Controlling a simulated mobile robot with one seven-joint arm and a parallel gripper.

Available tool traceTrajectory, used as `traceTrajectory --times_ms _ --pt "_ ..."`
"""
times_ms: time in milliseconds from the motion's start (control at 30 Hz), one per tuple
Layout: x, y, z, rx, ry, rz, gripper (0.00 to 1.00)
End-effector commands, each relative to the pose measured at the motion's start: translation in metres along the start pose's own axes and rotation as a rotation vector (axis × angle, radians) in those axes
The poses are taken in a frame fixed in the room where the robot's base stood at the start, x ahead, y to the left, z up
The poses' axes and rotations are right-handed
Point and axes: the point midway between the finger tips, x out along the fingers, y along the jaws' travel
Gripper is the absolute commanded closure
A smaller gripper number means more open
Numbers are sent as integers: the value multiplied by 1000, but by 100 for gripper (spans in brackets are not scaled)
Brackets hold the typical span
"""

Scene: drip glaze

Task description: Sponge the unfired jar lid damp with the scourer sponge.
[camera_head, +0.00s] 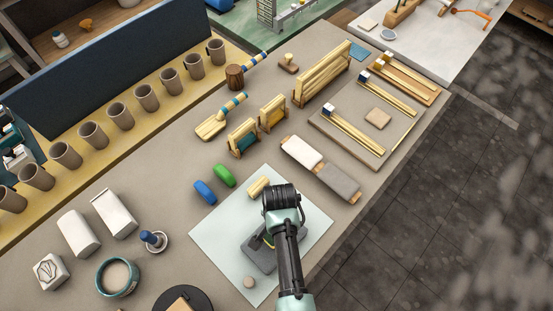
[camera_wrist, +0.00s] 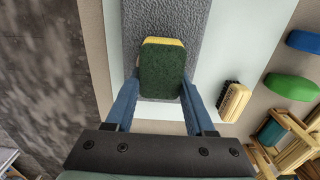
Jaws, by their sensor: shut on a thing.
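My gripper (camera_wrist: 160,88) is shut on the scourer sponge (camera_wrist: 162,70), a block with a dark green face and yellow edges. The blue fingers sit on either side of it. In the head view a yellow-green bit of the sponge (camera_head: 268,239) shows beside my arm, which hides the rest. The sponge is over a dark grey textured slab (camera_head: 257,257), which also shows in the wrist view (camera_wrist: 188,18); I cannot tell whether they touch. A small round beige piece (camera_head: 249,282) lies near the slab's lower left; I cannot tell whether it is the jar lid.
The slab lies on a pale sheet (camera_head: 222,222). A wooden brush (camera_head: 258,187) is on the sheet's far part. Blue (camera_head: 205,192) and green (camera_head: 224,175) rounded pieces lie beyond its edge. A teal-rimmed bowl (camera_head: 118,277) stands left.

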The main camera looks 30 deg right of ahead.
Motion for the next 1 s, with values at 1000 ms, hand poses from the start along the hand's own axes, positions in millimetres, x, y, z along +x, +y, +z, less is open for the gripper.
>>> traceTrajectory --times_ms 1000 --pt "-1 1 14 -1 -1 1 90"
